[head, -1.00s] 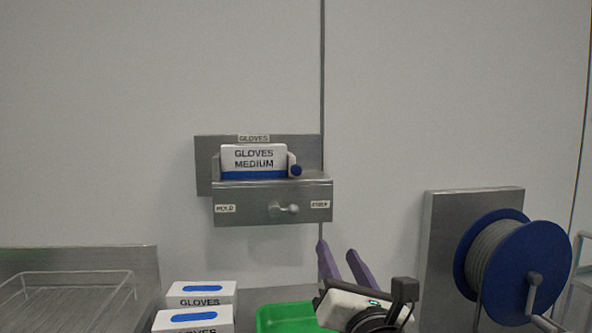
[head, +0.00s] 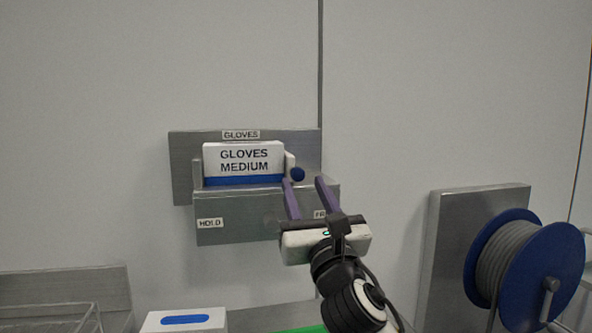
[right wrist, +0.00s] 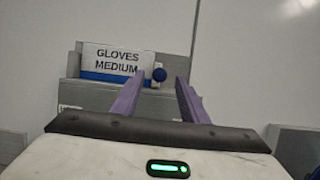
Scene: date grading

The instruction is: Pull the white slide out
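In the right wrist view the knob (right wrist: 160,74) shows between the fingertips (right wrist: 160,79), with nothing gripped. I cannot tell how far the tips are from the knob. Most of the slide's body is hidden. My left gripper is not in view.
A box marked GLOVES MEDIUM (head: 243,160) sits in the metal holder (head: 240,206), which has a HOLD label (head: 210,223). My gripper hides most of the right label and the front metal knob. A blue cable reel (head: 522,262) stands right; another glove box (head: 185,321) lies below.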

